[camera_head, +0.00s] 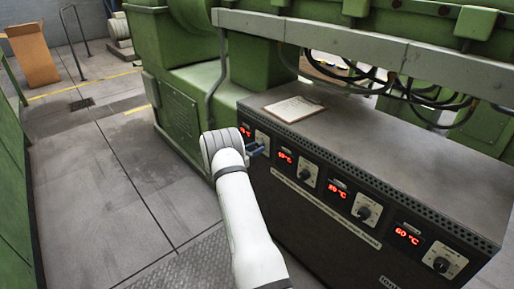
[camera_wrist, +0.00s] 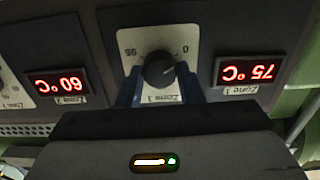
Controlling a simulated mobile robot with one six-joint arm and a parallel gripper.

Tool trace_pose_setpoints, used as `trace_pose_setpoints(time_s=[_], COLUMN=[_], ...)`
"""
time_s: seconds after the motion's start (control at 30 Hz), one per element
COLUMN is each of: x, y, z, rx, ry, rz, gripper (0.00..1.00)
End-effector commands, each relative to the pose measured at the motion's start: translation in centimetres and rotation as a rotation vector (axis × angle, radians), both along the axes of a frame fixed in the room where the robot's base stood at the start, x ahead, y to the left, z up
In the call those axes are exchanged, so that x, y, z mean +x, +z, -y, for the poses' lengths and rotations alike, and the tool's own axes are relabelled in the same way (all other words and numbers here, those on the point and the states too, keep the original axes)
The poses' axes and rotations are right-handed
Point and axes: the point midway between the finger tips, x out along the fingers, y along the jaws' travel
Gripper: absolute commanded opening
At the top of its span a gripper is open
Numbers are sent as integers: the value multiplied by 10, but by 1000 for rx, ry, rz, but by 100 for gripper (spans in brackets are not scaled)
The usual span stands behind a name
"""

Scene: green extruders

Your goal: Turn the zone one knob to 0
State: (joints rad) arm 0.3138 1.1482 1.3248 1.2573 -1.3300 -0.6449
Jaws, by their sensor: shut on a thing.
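The zone one knob (camera_wrist: 160,70) is dark and round on a pale plate (camera_wrist: 160,42) marked "Zone 1". The wrist view is upside down; there the 0 is at the plate's upper right, and a mark near 95 is at upper left. A faint light line on the knob seems to point right, toward the 0 side. The zone one display (camera_wrist: 247,71) reads 75 °C. My gripper (camera_wrist: 163,88) is shut on the knob, with a blue finger on either side. In the head view my gripper (camera_head: 257,150) is at the panel's left end and hides the knob.
The zone two display (camera_wrist: 61,83) reads 60 °C. More knobs, such as the rightmost one (camera_head: 441,264), line the control cabinet (camera_head: 380,140). A clipboard (camera_head: 293,108) lies on its top. Cables (camera_head: 425,95) hang behind. Open floor (camera_head: 110,200) is at left.

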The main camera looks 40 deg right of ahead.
Motion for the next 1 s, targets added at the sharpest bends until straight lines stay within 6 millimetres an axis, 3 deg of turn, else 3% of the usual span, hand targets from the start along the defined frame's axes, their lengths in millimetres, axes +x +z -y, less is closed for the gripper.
trace_pose_setpoints(time_s=[0.33,0.37,0.6,0.87,1.0], x=[2,2,1,0,0], y=[1,1,1,1,2], z=[-1,-1,0,-1,-15], rx=[-1,-2,-2,-1,0], ry=[5,5,2,1,3], rz=[-3,-3,-1,-1,-3], gripper=[11,34,54,55,55])
